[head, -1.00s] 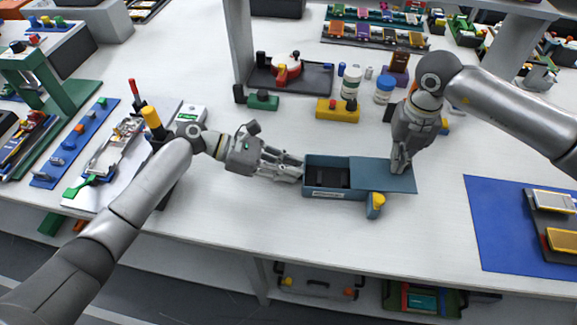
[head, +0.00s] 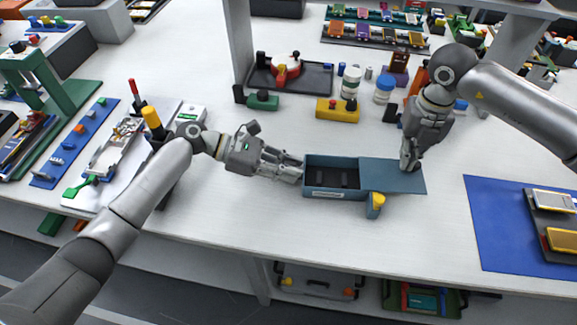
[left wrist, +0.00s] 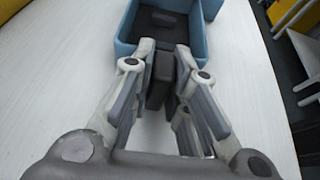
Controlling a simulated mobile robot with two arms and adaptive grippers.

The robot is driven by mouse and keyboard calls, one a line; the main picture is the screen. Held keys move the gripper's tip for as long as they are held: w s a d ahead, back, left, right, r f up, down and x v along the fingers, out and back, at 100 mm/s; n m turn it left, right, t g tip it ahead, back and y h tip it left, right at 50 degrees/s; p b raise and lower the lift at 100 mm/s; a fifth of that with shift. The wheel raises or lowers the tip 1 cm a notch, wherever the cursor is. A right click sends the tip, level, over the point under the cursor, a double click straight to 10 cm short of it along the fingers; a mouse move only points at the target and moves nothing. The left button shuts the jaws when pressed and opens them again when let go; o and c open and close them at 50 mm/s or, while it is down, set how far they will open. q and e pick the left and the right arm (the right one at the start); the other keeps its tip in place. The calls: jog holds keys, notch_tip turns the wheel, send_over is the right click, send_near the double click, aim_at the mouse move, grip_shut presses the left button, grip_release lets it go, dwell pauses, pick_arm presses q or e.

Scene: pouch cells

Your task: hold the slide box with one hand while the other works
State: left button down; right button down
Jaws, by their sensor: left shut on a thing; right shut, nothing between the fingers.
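The blue slide box (head: 312,190) stands on the white table with its lid (head: 392,176) slid out to the right, so its left part is open. Dark shapes show inside. My left gripper (head: 298,168) is shut on the box's left end; in the left wrist view the fingers (left wrist: 160,75) close on a dark grip at the end of the blue box (left wrist: 124,38). My right gripper (head: 408,166) is shut with nothing between its fingers. Its tips are at the lid's top near the right end; whether they touch it I cannot tell.
A blue block with a yellow knob (head: 377,203) is at the box's front. A yellow block (head: 338,109), a green block (head: 262,101) and white jars (head: 350,82) stand behind. A blue mat (head: 500,220) lies to the right.

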jog(key=shift+a+r, duration=0.2)
jog(key=shift+r, duration=0.55)
jog(key=shift+a+r, duration=0.2)
jog(key=shift+r, duration=0.6)
jog(key=shift+a+r, duration=0.2)
jog(key=shift+r, duration=0.55)
pick_arm(q)
jog(key=c, duration=1.3)
grip_release()
